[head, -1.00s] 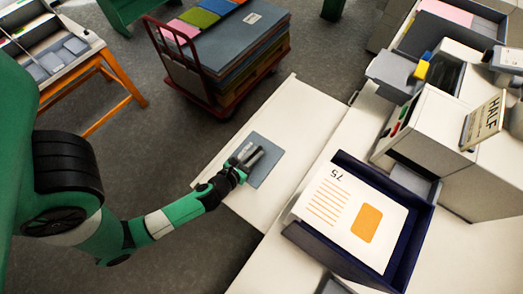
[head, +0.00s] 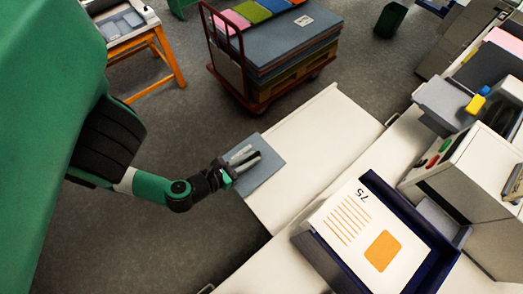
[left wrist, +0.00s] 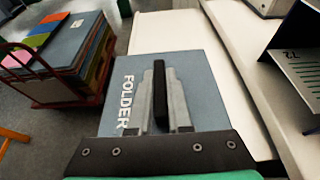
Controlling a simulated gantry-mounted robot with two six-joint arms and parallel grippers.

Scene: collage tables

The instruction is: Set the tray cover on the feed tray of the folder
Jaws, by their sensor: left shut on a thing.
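The tray cover (head: 262,174) is a flat blue-grey plate; in the left wrist view the cover (left wrist: 205,75) reads "FOLDER". My left gripper (head: 243,158) is shut on a dark upright grip on top of it; the wrist view shows the fingers (left wrist: 160,95) around this grip. The cover is over the left edge of the white table, partly past it. I cannot tell its height above the table. A pale machine (head: 465,160) with red and green buttons stands at the right; which part is the feed tray is unclear. My right gripper is not seen.
A dark blue tray (head: 372,184) holding a white sheet marked "75" sits right of the cover. A bare white table surface (head: 325,135) lies between. A red cart (head: 243,68) with stacked boards stands behind, an orange-legged table (head: 168,58) at back left.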

